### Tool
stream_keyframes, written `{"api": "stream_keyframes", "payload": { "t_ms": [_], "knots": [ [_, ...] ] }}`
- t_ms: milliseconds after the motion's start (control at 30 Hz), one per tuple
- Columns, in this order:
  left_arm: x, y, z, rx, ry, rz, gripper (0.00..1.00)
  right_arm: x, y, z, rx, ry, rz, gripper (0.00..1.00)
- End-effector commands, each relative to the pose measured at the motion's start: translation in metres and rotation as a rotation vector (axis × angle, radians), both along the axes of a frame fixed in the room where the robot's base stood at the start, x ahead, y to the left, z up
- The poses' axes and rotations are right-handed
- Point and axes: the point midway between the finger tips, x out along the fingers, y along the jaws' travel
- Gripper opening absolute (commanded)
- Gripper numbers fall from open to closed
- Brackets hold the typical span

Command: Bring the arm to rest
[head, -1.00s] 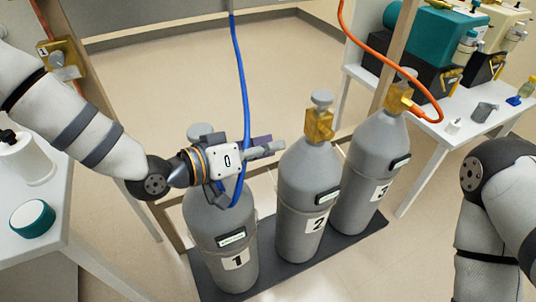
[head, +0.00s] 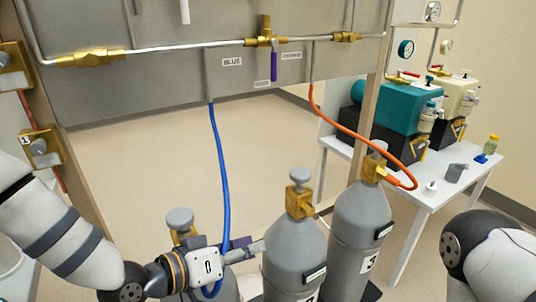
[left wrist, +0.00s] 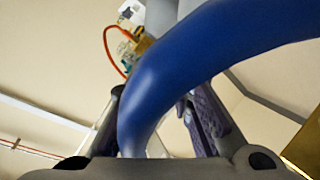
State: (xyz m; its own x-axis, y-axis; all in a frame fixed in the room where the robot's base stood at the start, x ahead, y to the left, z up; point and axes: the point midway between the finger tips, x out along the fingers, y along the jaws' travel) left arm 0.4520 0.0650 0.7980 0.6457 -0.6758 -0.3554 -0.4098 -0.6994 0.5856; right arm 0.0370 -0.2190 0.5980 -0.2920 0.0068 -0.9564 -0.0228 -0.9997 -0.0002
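My left arm (head: 60,235) reaches in from the left in the head view. Its gripper (head: 250,247) is in front of the first gas cylinder's upper part, with its fingers pointing right toward cylinder 2 (head: 290,245). In the left wrist view the fingers (left wrist: 160,115) stand apart. The blue hose (head: 219,165) hangs from the panel and passes at the gripper. It also crosses close in front of the left wrist camera (left wrist: 160,80); I cannot tell whether it touches the gripper. Part of my right arm (head: 490,250) shows at right; its gripper is out of view.
Cylinder 3 (head: 358,225) stands to the right with the orange hose (head: 345,130) at its valve. The grey panel (head: 150,85) carries pipes and brass valves above. A white table (head: 425,190) with teal and cream pumps stands at right. Bare floor lies behind the cylinders.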

Motion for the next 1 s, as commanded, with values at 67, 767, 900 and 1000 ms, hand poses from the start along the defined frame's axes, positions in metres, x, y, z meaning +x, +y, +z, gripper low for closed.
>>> {"api": "stream_keyframes", "payload": {
  "t_ms": [67,767,900,1000],
  "knots": [
    [-0.035,0.003,-0.042,0.065,0.138,0.002,0.21,0.004,0.000,0.003,-0.001,-0.013,-0.002,0.34],
    [-0.390,0.159,-0.179,0.824,1.113,0.060,0.21,0.026,-0.004,0.021,-0.004,-0.082,-0.017,0.34],
    [-0.390,0.159,-0.180,0.822,1.112,0.060,0.21,0.026,-0.004,0.020,-0.004,-0.082,-0.017,0.34],
    [-0.389,0.159,-0.180,0.821,1.111,0.060,0.21,0.026,-0.004,0.020,-0.004,-0.082,-0.017,0.34]
  ]
}}
